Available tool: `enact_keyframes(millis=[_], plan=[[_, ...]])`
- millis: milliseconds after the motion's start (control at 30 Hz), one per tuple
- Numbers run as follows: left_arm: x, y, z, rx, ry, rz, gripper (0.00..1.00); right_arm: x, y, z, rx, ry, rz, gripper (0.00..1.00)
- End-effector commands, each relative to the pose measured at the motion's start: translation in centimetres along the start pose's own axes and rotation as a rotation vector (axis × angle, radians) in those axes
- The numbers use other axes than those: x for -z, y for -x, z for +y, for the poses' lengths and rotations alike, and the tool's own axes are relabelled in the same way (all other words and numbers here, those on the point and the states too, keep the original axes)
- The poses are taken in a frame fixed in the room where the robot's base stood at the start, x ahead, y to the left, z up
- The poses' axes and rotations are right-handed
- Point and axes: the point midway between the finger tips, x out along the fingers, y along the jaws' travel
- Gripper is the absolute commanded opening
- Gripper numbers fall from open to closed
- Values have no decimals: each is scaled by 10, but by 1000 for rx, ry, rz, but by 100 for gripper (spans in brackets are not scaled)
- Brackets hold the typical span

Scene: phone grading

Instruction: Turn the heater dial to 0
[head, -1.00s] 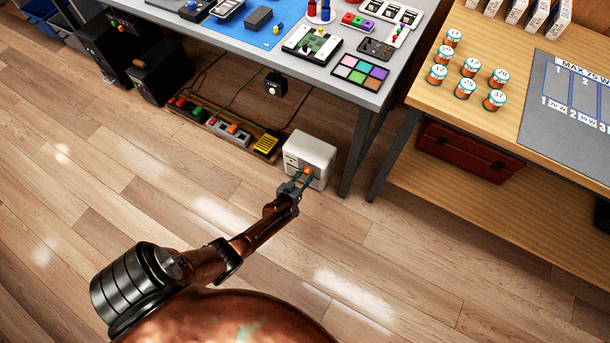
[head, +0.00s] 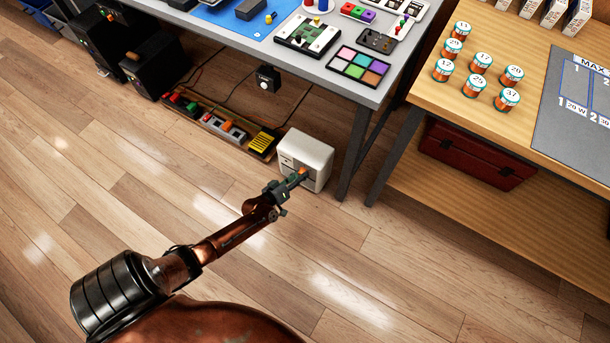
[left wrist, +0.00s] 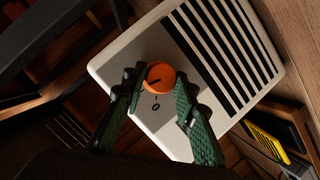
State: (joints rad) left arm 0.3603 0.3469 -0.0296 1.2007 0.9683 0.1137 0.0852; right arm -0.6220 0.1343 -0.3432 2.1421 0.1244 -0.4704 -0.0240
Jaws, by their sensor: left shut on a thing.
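The heater (head: 312,150) is a white box on the floor beside a table leg. Its orange dial (left wrist: 160,77) shows on the front panel in the left wrist view, with a short dark line slanting across it. A black 0 mark (left wrist: 156,106) is printed beside the dial. The dark line does not look lined up with the 0. My left gripper (head: 297,177) reaches the heater front and is shut on the dial, one green finger on each side. Only a little orange shows in the head view. My right gripper is not in view.
A power strip (head: 222,127) and a yellow-topped box (head: 264,140) lie left of the heater. The grey table (head: 330,95) overhangs behind it. A wooden bench (head: 440,95) with a dark red case (head: 478,160) stands to the right. The floor in front is clear.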

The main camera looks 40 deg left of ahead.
Motion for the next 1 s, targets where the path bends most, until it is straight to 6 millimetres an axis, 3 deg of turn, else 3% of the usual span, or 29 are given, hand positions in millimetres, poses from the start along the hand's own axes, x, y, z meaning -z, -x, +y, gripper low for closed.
enact_keyframes(millis=[33,300,1000], plan=[[-7,0,-9,-11,32,-11,2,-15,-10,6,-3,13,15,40],[-5,0,-9,-106,268,-31,2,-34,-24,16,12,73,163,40],[-1,-1,-10,-336,847,-69,2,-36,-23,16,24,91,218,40]])
